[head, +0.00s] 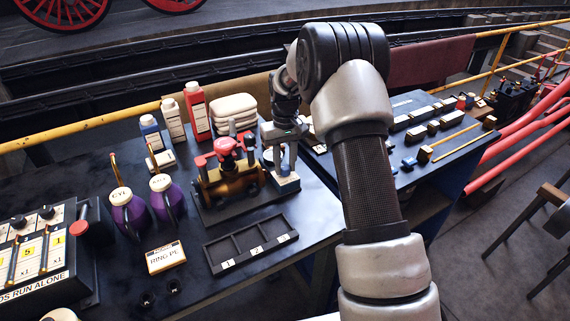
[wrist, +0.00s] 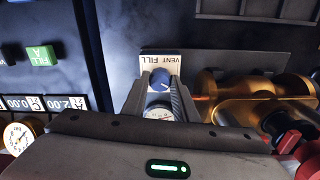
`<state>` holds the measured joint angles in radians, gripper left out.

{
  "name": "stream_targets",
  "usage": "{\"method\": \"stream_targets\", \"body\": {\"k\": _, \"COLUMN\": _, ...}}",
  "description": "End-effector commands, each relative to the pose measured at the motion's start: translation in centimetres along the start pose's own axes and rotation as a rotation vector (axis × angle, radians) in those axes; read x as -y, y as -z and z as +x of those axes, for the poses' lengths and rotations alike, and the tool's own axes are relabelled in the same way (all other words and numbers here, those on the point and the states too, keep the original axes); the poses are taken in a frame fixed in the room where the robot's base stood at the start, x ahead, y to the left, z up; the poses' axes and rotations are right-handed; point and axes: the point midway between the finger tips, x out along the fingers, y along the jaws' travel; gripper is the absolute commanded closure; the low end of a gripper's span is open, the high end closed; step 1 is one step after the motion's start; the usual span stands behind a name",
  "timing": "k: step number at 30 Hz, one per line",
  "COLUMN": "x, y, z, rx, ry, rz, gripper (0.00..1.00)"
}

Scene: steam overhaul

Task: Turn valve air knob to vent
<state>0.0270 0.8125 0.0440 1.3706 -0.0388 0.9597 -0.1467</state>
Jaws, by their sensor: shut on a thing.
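The valve air knob is a small blue knob (wrist: 161,77) in the wrist view. It stands in front of a white plate (wrist: 152,58) lettered VENT and FILL, which appears upside down. My gripper (wrist: 160,92) has one finger on each side of the knob and is shut on it. Which word the knob points to cannot be told. In the head view my gripper (head: 284,152) reaches down at the right end of the brass valve (head: 232,182), over a small box with a white label (head: 286,183). The knob is hidden there by my fingers.
The brass valve has red handles and stands close left of my gripper in the head view. A black numbered tray (head: 250,247) lies in front. Purple oil cans (head: 127,213), bottles (head: 196,110) and folded cloths (head: 234,112) stand around. A gauge (wrist: 17,137) shows in the wrist view.

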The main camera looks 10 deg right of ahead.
Motion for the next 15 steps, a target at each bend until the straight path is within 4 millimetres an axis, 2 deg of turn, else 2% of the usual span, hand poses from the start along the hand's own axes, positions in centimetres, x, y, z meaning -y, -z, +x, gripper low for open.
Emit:
{"method": "stream_targets", "body": {"k": 7, "x": -0.02, "y": 0.06, "z": -0.1, "rx": -0.002, "ry": -0.001, "rz": -0.002, "gripper": 0.96}}
{"method": "stream_targets", "body": {"k": 8, "x": -0.02, "y": 0.06, "z": -0.1, "rx": -0.002, "ry": -0.001, "rz": -0.002, "gripper": 0.72}}
{"method": "stream_targets", "body": {"k": 9, "x": -0.02, "y": 0.06, "z": -0.1, "rx": -0.002, "ry": -0.001, "rz": -0.002, "gripper": 0.65}}
{"method": "stream_targets", "body": {"k": 11, "x": -0.01, "y": 0.06, "z": -0.09, "rx": -0.002, "ry": -0.001, "rz": -0.001, "gripper": 0.55}}
{"method": "stream_targets", "body": {"k": 15, "x": -0.01, "y": 0.04, "z": -0.05, "rx": -0.001, "ry": -0.001, "rz": -0.001, "gripper": 0.55}}
